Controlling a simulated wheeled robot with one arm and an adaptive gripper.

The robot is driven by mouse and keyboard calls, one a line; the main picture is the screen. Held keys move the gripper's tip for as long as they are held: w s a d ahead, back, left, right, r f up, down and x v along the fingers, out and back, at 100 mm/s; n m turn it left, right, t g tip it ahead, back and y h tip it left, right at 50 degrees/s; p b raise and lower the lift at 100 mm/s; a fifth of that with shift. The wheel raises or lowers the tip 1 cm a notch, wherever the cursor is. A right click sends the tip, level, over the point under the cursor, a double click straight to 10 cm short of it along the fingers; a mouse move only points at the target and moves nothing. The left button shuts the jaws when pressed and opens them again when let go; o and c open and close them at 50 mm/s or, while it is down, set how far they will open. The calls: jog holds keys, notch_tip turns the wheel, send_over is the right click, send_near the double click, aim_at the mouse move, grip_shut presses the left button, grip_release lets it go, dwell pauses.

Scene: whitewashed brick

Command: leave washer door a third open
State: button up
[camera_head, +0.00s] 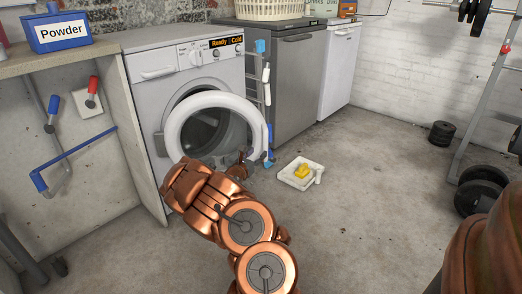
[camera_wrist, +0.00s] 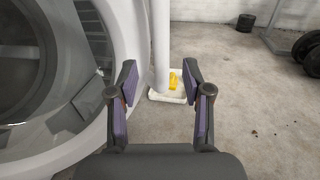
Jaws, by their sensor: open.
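The white front-loading washer (camera_head: 180,68) stands against the back wall in the head view. Its round door (camera_head: 180,122) has a white ring and stands partly open, showing the dark drum opening behind. My gripper (camera_head: 239,163) is at the lower right of the door and partly hidden by my arm. A round rim with glass fills the left there.
A white tray (camera_head: 288,179) with a yellow item (camera_head: 302,171) lies on the floor right of the door. A blue powder box (camera_head: 60,33) stands on the left counter. Weights (camera_head: 441,133) lie at the right; the middle floor is clear.

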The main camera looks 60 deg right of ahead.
jog(key=shift+a, duration=1.85)
